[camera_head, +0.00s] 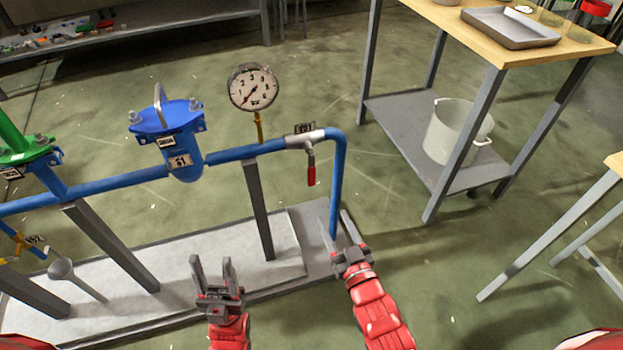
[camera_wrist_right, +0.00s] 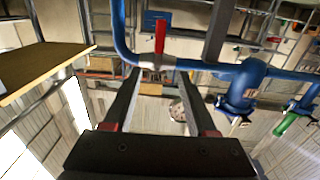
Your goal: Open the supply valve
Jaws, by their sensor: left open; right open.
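A valve (camera_head: 309,141) sits on the blue pipe (camera_head: 238,154), near its right-hand bend. Its red handle (camera_head: 311,172) hangs down across the pipe. In the right wrist view, the red handle (camera_wrist_right: 159,38) appears beyond and roughly between the fingertips, apart from them. My right gripper (camera_head: 336,236) is open and empty, below and slightly right of the handle in the head view; its spread fingers also show in the right wrist view (camera_wrist_right: 160,72). My left gripper (camera_head: 213,265) is open and empty, lower left, over the grey base. The label (camera_head: 300,129) by the valve is too small to read.
A pressure gauge (camera_head: 252,87) stands above the pipe, left of the valve. A blue filter housing (camera_head: 168,120) and a green-topped fitting (camera_head: 22,150) are farther left. A steel-legged table (camera_head: 480,40) stands right, with a white pot (camera_head: 458,130) on its lower shelf.

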